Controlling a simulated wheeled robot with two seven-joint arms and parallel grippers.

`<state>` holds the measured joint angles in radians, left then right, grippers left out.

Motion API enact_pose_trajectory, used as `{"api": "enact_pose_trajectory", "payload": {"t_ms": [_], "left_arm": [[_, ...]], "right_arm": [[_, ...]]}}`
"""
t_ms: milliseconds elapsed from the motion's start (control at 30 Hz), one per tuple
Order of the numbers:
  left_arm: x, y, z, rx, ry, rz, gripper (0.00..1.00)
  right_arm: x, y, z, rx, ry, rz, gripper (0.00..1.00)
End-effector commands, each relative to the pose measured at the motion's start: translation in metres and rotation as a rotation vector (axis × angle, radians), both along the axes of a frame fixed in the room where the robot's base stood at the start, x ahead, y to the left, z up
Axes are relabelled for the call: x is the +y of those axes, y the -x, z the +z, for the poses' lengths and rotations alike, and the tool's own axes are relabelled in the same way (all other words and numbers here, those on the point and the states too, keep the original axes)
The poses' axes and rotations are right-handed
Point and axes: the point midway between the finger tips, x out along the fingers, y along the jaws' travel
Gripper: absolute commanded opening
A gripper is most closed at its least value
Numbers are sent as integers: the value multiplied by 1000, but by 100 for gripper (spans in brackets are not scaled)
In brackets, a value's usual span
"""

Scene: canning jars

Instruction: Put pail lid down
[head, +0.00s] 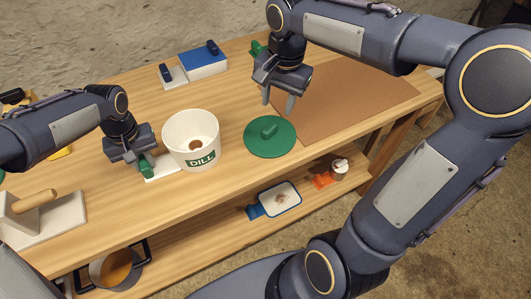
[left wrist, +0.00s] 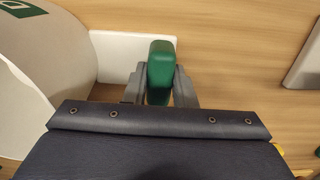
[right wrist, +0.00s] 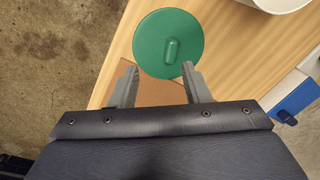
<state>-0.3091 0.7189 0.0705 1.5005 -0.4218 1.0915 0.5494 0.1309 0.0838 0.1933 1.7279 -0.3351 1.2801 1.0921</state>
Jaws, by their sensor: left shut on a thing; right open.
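The green round pail lid (head: 270,137) lies flat on the table, right of the white pail (head: 191,142) marked DILL. It also shows in the right wrist view (right wrist: 168,44). My right gripper (head: 279,104) is open and empty above the lid's far side, apart from its handle. My left gripper (head: 145,168) is shut on a green handle (left wrist: 160,72) beside the pail's left side. A white plate (head: 163,168) joins that handle, partly hidden by the pail. Something small and brown lies inside the pail.
A brown mat (head: 350,100) covers the table's right part. A blue-topped white box (head: 203,62) stands at the back. A white block with a wooden handle (head: 45,215) is front left. A pot (head: 115,268) and a tray (head: 279,199) sit on the lower shelf.

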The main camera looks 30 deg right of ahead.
Motion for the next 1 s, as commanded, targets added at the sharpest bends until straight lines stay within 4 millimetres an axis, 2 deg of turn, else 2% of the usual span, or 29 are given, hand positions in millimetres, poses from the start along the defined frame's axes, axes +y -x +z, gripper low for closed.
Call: {"api": "enact_pose_trajectory", "payload": {"t_ms": [33, 200, 300, 433, 633, 1000], "left_arm": [[0, 0, 0, 1, 0, 0, 0], [0, 0, 0, 1, 0, 0, 0], [0, 0, 0, 1, 0, 0, 0], [0, 0, 0, 0, 0, 0, 0], [0, 0, 0, 0, 0, 0, 0], [0, 0, 0, 0, 0, 0, 0]], "right_arm": [[2, 20, 5, -40, -9, 66, 43], [17, 84, 3, -192, -46, 335, 43], [28, 116, -6, -292, -56, 475, 43], [43, 147, -19, -411, -55, 619, 43], [57, 170, -35, -523, -42, 741, 43], [60, 173, -38, -546, -36, 771, 43]]}}
